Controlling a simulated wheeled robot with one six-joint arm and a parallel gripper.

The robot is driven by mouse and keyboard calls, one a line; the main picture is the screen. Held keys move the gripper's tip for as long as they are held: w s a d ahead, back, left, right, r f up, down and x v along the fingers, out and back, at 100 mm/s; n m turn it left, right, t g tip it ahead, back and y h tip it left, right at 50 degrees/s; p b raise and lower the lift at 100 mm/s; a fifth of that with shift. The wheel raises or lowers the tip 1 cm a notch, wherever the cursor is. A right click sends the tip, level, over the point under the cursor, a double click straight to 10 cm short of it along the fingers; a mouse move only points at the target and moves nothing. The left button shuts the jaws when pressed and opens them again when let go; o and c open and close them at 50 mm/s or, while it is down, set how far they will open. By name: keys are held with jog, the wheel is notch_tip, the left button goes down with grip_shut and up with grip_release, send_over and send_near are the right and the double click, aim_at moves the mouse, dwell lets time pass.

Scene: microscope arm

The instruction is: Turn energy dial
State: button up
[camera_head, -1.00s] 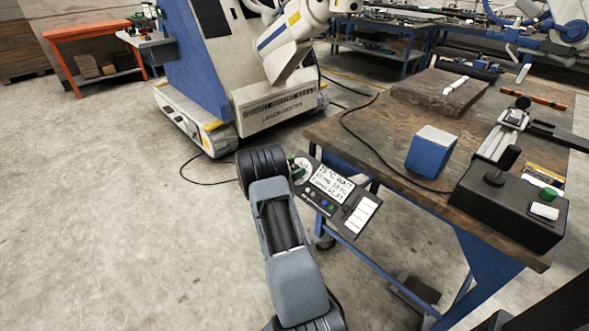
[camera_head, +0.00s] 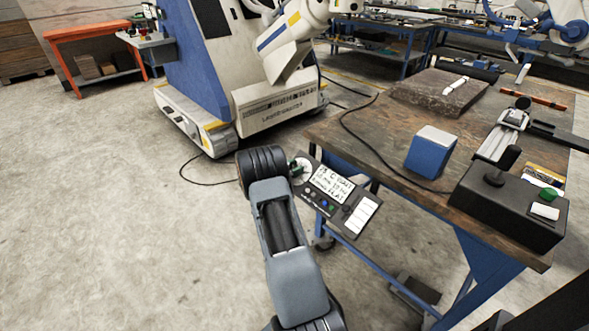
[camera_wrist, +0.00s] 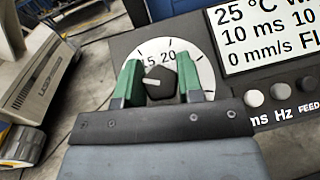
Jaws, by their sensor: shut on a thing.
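The energy dial (camera_wrist: 161,82) is a dark knob with a pale pointer line on a round white scale (camera_wrist: 205,72) showing 15 and 20. In the wrist view its pointer aims left, below the 15. My gripper (camera_wrist: 158,84) has green fingers on both sides of the knob and is shut on it. In the head view my gripper (camera_head: 297,170) is at the left end of the control panel (camera_head: 337,196), and my arm hides most of the dial. The panel's white display (camera_wrist: 262,35) reads 25 °C, 10 ms and 0 mm/s.
Several small buttons (camera_wrist: 281,92) lie right of the dial, below the display. The panel sits at the near-left edge of a wooden workbench (camera_head: 390,150), which holds a blue box (camera_head: 430,153) and a black joystick box (camera_head: 510,205). Open floor lies to the left.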

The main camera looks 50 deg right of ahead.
jog(key=shift+f+g, duration=0.1)
jog(key=shift+g, duration=0.2)
jog(key=m+g+b, duration=0.1)
jog(key=m, duration=0.1)
jog(key=m+g+y+b, duration=0.1)
jog(key=m+g, duration=0.1)
jog(key=shift+f+y, duration=0.1)
jog(key=shift+y, duration=0.2)
jog(key=m+g+y+b, duration=0.1)
jog(key=m+g+y, duration=0.1)
jog(key=m, duration=0.1)
jog(key=m+g+y, duration=0.2)
jog(key=m, duration=0.2)
jog(key=shift+b, duration=0.35)
jog(key=shift+s+g+y, duration=0.1)
jog(key=shift+g+y, duration=0.2)
jog(key=shift+y, duration=0.1)
jog(key=o, duration=0.9)
jog(key=shift+o, duration=0.2)
jog(key=shift+a+r, duration=0.1)
jog(key=shift+r, duration=0.1)
